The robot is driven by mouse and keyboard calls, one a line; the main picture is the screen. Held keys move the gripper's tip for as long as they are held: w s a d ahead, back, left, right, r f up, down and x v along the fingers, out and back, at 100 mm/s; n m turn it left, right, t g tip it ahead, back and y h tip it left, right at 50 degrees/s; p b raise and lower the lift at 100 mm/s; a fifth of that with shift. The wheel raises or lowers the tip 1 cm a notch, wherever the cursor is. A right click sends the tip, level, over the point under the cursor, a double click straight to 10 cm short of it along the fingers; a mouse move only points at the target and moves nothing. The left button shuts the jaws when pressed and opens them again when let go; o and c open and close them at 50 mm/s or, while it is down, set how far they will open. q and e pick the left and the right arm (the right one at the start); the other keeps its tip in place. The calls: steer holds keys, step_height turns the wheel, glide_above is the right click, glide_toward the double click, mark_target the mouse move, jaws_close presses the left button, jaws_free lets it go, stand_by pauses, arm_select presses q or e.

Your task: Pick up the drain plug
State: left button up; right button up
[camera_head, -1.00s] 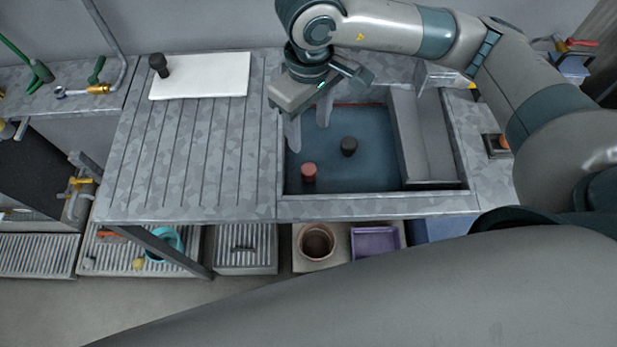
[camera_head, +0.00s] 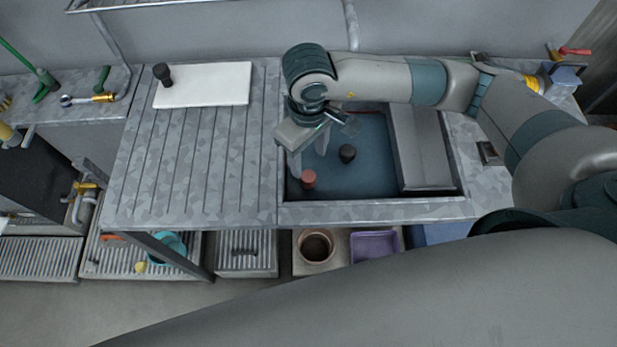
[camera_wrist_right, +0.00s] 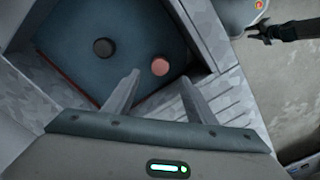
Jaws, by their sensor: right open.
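Two small round pieces lie in the blue-bottomed sink basin (camera_head: 365,178): a red one (camera_head: 308,180) and a black one (camera_head: 347,153). Either could be the drain plug; I cannot tell which. The red piece also shows in the right wrist view (camera_wrist_right: 160,67), just beyond the gap between the fingertips, with the black piece (camera_wrist_right: 103,47) to its left. My right gripper (camera_head: 309,163) is open, pointing down into the basin, with its fingers above the red piece and nothing between them. My left gripper is not in view.
A grooved drainboard (camera_head: 190,170) lies left of the sink, with a white board (camera_head: 215,85) and a black knob-like object (camera_head: 162,75) on it. A grey block (camera_head: 425,150) fills the basin's right side. A brown pot (camera_head: 316,247) and purple tray (camera_head: 375,246) stand below.

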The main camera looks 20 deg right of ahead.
mark_target(309, 176)
step_height(309, 176, down, 4)
steer(key=shift+r+p, duration=0.1)
steer(key=shift+p, duration=0.55)
steer(key=shift+f, duration=0.55)
steer(key=shift+f, duration=0.1)
steer(key=shift+f+p, duration=0.9)
steer(key=shift+p, duration=0.25)
step_height(309, 176, down, 2)
steer(key=shift+p, duration=0.45)
steer(key=shift+f, duration=0.6)
steer(key=c, duration=1.2)
